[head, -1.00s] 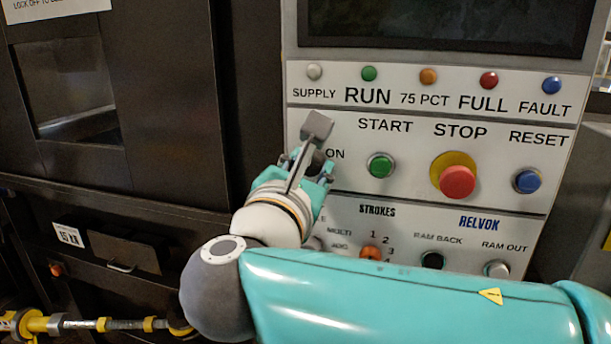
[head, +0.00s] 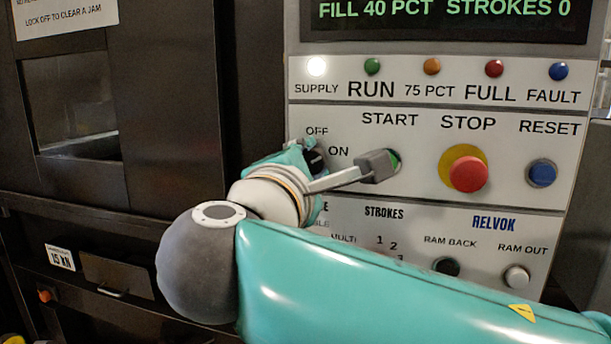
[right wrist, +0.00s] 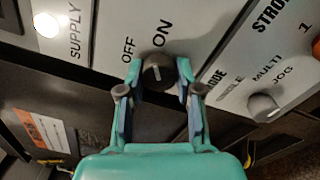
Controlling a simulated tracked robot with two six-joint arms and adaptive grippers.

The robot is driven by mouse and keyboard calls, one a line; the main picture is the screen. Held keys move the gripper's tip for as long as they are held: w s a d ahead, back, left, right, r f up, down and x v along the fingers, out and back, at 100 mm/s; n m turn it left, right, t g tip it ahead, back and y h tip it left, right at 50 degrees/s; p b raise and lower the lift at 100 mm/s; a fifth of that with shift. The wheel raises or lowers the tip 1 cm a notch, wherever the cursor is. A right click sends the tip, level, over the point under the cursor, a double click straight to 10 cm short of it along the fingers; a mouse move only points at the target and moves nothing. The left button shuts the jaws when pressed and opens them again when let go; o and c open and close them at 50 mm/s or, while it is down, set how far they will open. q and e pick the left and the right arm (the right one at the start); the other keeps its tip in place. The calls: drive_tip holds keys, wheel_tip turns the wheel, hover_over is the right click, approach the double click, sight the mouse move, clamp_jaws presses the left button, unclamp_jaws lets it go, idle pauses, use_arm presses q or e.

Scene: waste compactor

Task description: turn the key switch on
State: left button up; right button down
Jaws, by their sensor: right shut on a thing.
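The mark points up toward the ON label (right wrist: 162,33); the OFF label (right wrist: 128,49) is up and to the left. My right gripper (right wrist: 157,78) is shut on the knob, one finger on each side. In the head view the right gripper (head: 310,158) is at the panel's left edge and mostly hides the knob. The SUPPLY lamp (head: 317,67) is lit white. My left gripper is not in view.
The display (head: 445,12) reads FILL 40 PCT, STROKES 0. A grey block on my right wrist covers much of the green START button (head: 396,161). The red STOP button (head: 468,174) and blue RESET button (head: 542,173) are to its right. A selector knob (right wrist: 263,107) sits near the gripper.

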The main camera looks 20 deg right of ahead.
drive_tip(key=shift+m, duration=0.4)
drive_tip(key=shift+f, duration=0.1)
drive_tip(key=c, duration=0.8)
unclamp_jaws()
drive_tip(key=shift+o, duration=0.2)
drive_tip(key=v, duration=1.2)
drive_tip(key=shift+f, duration=0.1)
